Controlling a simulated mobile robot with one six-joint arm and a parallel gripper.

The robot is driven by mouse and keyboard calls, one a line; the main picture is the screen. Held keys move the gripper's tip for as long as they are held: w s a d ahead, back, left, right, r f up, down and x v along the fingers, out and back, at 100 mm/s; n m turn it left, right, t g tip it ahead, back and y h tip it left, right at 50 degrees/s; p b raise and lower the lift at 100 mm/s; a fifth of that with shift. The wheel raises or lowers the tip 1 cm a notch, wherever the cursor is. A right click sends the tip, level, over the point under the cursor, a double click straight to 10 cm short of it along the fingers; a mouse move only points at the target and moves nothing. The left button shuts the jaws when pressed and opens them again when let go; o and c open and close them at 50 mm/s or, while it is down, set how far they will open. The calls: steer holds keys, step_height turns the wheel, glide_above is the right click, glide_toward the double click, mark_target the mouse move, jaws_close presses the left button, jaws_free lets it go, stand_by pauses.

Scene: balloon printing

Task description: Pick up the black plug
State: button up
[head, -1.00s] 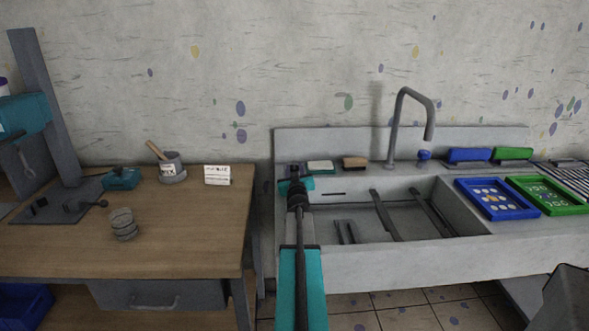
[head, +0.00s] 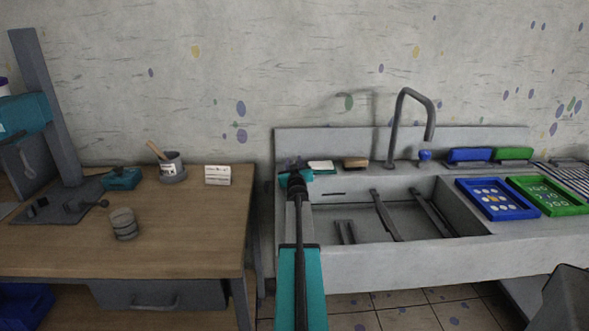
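My arm reaches forward over the left end of the sink (head: 400,262), and my gripper (head: 293,170) is at the sink's back left ledge. A small dark shape (head: 291,163) shows at the gripper's tip, where the black plug appears to be. The wrist and teal gripper body hide most of this spot. I cannot tell whether the fingers are around the plug or only beside it, nor whether they are open or shut.
A white-topped sponge (head: 320,166) and a brown brush (head: 355,163) lie just right of my gripper. The grey faucet (head: 398,125) stands farther right. Blue tray (head: 463,190) and green tray (head: 516,192) sit at right. A wooden workbench (head: 190,225) is at left.

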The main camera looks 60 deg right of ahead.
stand_by(0.4)
jaws_close()
stand_by(0.4)
steer(key=shift+r+p, duration=0.4)
steer(key=shift+r, duration=0.2)
step_height(320, 180, up, 3)
steer(key=shift+f+p, duration=0.1)
steer(key=shift+p, duration=0.8)
steer(key=s+a+r+p, duration=0.1)
steer(key=s+p, duration=0.4)
steer(key=s, duration=1.1)
steer(key=shift+a, duration=0.45)
